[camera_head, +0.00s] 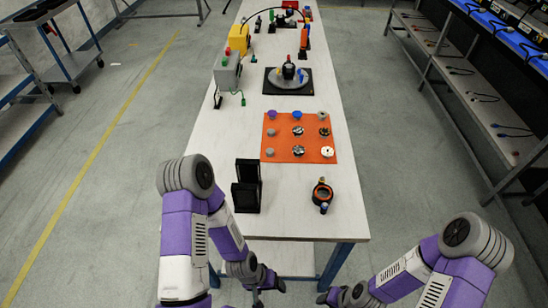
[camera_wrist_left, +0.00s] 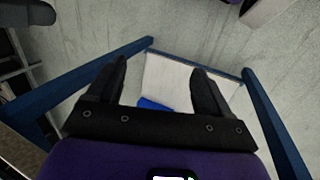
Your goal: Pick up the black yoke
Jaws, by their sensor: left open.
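A black upright, angular bracket-like piece (camera_head: 247,186) stands at the near left of the white table and fits the black yoke best; its exact shape is hard to make out. My left gripper (camera_head: 270,293) is below and in front of the table's near edge, apart from the piece. In the left wrist view my left gripper (camera_wrist_left: 157,72) has its two dark fingers spread with nothing between them; the yoke is not in that view. My right gripper (camera_head: 330,297) is low in front of the table's near right corner, small and partly hidden by its arm.
An orange mat (camera_head: 285,140) with several small parts lies behind. Farther back are a round grey turntable (camera_head: 288,82), a grey box (camera_head: 227,72) and a yellow box (camera_head: 239,39). Blue table legs (camera_wrist_left: 272,115) flank my left gripper.

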